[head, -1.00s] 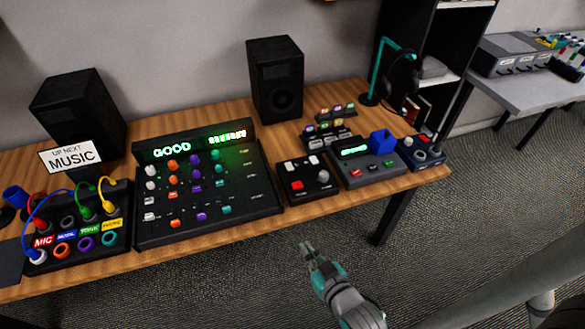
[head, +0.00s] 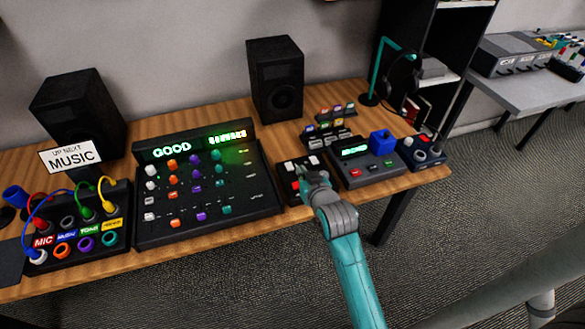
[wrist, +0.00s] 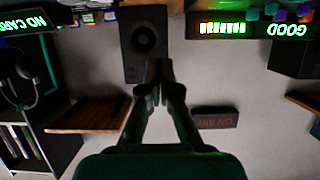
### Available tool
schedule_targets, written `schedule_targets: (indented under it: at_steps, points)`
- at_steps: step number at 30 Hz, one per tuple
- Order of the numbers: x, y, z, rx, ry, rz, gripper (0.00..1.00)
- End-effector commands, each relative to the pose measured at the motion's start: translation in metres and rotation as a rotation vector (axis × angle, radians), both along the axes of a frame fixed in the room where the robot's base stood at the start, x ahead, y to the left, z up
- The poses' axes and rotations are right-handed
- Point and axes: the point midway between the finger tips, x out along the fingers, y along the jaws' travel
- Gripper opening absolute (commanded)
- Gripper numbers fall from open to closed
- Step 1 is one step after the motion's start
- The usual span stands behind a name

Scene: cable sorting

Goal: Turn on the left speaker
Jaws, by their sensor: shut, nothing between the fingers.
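The left speaker (head: 78,112) is a black box at the back left of the wooden desk, partly behind the "UP NEXT MUSIC" sign (head: 72,156). A second black speaker (head: 276,78) stands farther right at the back; it also shows upside down in the wrist view (wrist: 145,40). A small black box with white and red buttons (head: 294,170) sits between the mixer and the grey device. My gripper (head: 306,176) is shut and empty, over this box and hiding its right part. I cannot tell whether it touches a button. In the wrist view my fingers (wrist: 159,72) are together.
The mixer (head: 262,205) with a lit "GOOD" display is left of my gripper. The grey device (head: 352,180) with a blue block is close on its right. A patch box (head: 72,225) with coloured cables is at far left. A headphone stand (head: 385,62) is at the back right.

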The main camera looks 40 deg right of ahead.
Motion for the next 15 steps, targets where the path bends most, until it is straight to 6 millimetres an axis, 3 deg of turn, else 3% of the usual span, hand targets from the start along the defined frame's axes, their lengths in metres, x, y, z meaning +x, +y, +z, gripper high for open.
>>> schedule_targets:
  at_steps: [15]
  points:
    - [0.0092, -0.0036, -0.0033, 0.000, 0.000, 0.000, 0.00]
